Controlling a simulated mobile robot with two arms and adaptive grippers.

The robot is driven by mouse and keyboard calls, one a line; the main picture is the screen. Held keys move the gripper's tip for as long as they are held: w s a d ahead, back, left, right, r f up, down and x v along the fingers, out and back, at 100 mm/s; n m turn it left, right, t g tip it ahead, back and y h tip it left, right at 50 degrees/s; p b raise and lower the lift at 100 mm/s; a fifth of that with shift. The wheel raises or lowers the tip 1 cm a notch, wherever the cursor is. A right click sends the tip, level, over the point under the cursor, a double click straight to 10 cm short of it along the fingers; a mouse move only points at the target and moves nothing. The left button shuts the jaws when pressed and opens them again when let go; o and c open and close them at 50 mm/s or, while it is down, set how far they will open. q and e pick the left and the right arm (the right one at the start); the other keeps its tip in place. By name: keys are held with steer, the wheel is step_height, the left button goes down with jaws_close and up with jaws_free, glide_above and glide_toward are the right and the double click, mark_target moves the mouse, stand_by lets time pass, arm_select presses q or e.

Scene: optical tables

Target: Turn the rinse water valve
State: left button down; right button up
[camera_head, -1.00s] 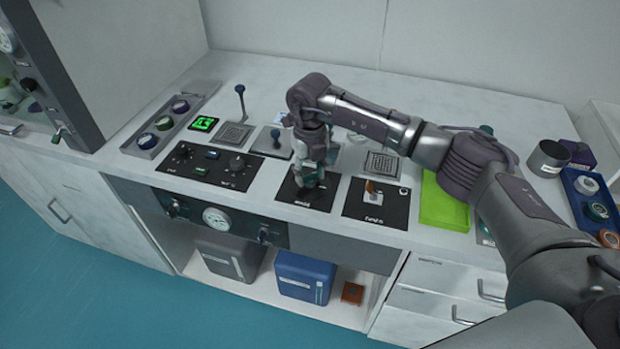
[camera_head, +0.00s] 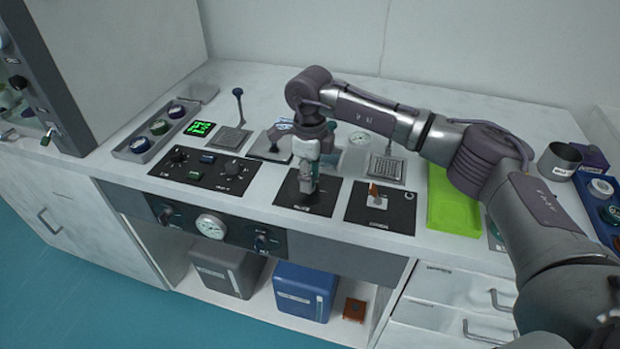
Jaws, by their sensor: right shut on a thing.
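My right gripper (camera_head: 308,188) points down at a black plate (camera_head: 328,186) in the middle of the worktop. It is shut on a small fitting on that plate, seemingly the valve handle; the fingers hide most of it. The plate's label is too small to read, so I cannot confirm that it is the rinse water valve. My left gripper is not in view.
To the right is a black plate with an orange-tipped lever (camera_head: 375,194), then a green tray (camera_head: 452,203). To the left are a knob panel (camera_head: 205,172) and a blue-knobbed upright lever (camera_head: 239,105). A gauge (camera_head: 211,226) sits on the front panel.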

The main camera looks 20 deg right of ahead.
steer(key=shift+r+n, duration=0.1)
steer(key=shift+n, duration=0.3)
steer(key=o, duration=1.1)
steer(key=shift+o, duration=0.2)
step_height(320, 180, up, 12)
